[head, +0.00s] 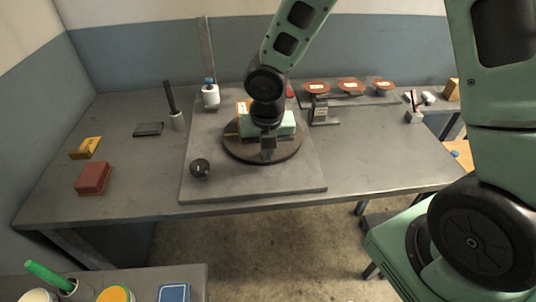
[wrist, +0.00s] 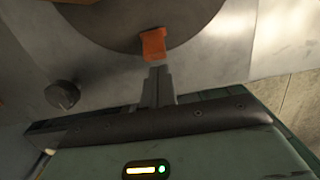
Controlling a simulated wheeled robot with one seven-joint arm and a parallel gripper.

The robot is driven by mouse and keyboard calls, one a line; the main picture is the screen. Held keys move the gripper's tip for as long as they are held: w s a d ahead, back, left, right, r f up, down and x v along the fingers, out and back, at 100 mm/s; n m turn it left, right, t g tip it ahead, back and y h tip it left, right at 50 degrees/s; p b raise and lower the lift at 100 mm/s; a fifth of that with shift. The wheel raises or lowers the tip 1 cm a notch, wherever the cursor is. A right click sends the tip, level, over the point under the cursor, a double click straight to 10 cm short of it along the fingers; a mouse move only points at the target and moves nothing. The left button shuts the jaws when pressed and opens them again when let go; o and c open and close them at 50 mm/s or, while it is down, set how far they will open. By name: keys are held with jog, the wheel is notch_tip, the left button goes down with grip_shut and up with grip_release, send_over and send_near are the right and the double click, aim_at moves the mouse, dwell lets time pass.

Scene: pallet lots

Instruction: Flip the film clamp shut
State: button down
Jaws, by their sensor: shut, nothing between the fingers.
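A small orange tab (wrist: 152,44), which looks like the film clamp, sits at the rim of the dark round turntable (wrist: 105,32) in the wrist view. My gripper (wrist: 157,68) is shut and empty, its fingertips right at the near end of the tab. I cannot tell whether they touch it, or whether the clamp is raised or flat. In the head view my gripper (head: 267,155) is low over the front part of the turntable (head: 240,153) and hides the tab. Green and orange boxes (head: 287,124) stand on the turntable, partly behind my arm.
A black knob (head: 200,168) stands on the grey plate front left of the turntable. A white roll (head: 211,96) stands by a tall post at the back left.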

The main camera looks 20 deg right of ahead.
jog(key=shift+w+d+r, duration=0.15)
jog(key=shift+w, duration=0.2)
jog(key=shift+r+p, duration=0.15)
jog(key=shift+p, duration=0.3)
jog(key=shift+r+p, duration=0.15)
jog(key=shift+p, duration=0.35)
jog(key=shift+w+g+p, duration=0.1)
jog(key=shift+g+p, duration=0.2)
jog(key=shift+p, duration=0.05)
